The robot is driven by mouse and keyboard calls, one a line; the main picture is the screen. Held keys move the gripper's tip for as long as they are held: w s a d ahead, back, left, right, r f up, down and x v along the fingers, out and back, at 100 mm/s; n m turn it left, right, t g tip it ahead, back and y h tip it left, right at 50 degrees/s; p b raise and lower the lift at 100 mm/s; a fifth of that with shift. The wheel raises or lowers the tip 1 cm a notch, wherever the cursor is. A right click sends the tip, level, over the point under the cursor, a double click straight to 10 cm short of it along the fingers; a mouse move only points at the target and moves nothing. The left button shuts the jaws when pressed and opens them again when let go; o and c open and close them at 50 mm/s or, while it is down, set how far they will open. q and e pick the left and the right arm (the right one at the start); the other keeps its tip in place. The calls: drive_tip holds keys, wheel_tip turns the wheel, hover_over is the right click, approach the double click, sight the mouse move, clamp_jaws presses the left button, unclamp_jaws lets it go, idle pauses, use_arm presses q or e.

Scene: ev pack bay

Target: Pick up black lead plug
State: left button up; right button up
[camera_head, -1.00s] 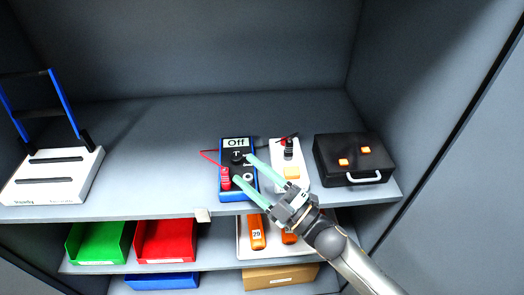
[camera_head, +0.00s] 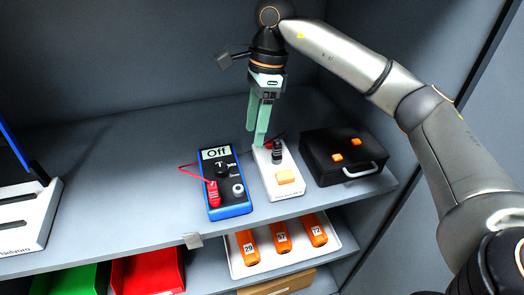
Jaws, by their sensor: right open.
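The black lead plug (camera_head: 277,153) stands upright on the white block (camera_head: 284,193), near its back end. My right gripper (camera_head: 256,139) hangs fingers down at the back left of the plug. Its two green fingers are apart with nothing visible between them. One fingertip overlaps the block's back corner in the picture, so I cannot tell whether it touches. My left gripper is not in view.
A blue multimeter (camera_head: 224,186) with a red plug (camera_head: 213,194) lies left of the block. A black case (camera_head: 320,166) with orange latches is close on the right. Orange tools (camera_head: 282,236) lie below.

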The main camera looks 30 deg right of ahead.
wheel_tip(320, 180, up, 3)
drive_tip(key=h, duration=0.2)
hover_over(277, 143)
drive_tip(key=a, duration=0.2)
drive_tip(key=d, duration=0.1)
wheel_tip(277, 143, down, 7)
drive_tip(key=shift+d+r+b, duration=0.1)
drive_tip(key=shift+b, duration=0.5)
drive_tip(key=f, duration=0.2)
drive_tip(key=d+f, duration=0.1)
drive_tip(key=f, duration=0.1)
drive_tip(key=shift+s+f, duration=0.1)
drive_tip(key=shift+s, duration=0.05)
drive_tip(key=shift+a+f, duration=0.1)
drive_tip(key=shift+f, duration=0.45)
clamp_jaws()
